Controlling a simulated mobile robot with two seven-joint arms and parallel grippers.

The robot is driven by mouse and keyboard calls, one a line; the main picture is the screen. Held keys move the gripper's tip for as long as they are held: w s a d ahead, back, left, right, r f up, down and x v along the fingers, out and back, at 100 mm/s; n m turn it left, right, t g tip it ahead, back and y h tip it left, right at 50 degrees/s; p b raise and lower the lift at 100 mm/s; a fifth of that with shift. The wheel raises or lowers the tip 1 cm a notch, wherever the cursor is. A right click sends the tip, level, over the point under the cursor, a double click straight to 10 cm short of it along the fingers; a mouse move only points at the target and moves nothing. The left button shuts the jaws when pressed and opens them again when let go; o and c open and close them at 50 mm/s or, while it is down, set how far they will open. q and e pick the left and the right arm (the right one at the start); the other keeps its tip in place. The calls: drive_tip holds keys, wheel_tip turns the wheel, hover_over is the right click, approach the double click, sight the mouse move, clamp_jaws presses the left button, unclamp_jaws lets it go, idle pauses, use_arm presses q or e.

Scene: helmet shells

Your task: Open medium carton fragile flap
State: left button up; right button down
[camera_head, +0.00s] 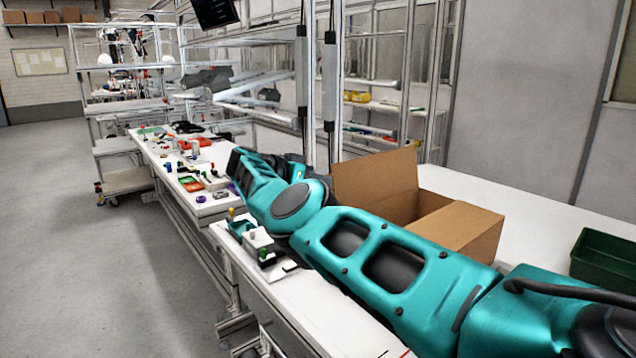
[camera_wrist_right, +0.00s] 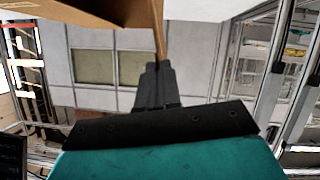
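The open brown carton (camera_head: 405,205) stands on the white bench, partly hidden behind my teal right arm. One flap (camera_head: 375,180) stands up at its left side. Another flap (camera_head: 450,226) lies over the right part of the opening. I cannot read any marking on the flaps. In the right wrist view, my right gripper (camera_wrist_right: 158,68) has its black fingers close together on the thin edge of a brown flap (camera_wrist_right: 158,28). In the head view its fingertips cannot be made out clearly beside the upright flap. My left gripper is not in view.
A dark green bin (camera_head: 604,256) stands on the bench at the right. The long workbench at the left holds several small parts. White bench surface is clear behind and right of the carton.

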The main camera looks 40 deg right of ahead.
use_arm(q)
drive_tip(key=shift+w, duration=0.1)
use_arm(e)
drive_tip(key=shift+f, duration=0.1)
idle(0.3)
drive_tip(key=c, duration=1.3)
unclamp_jaws()
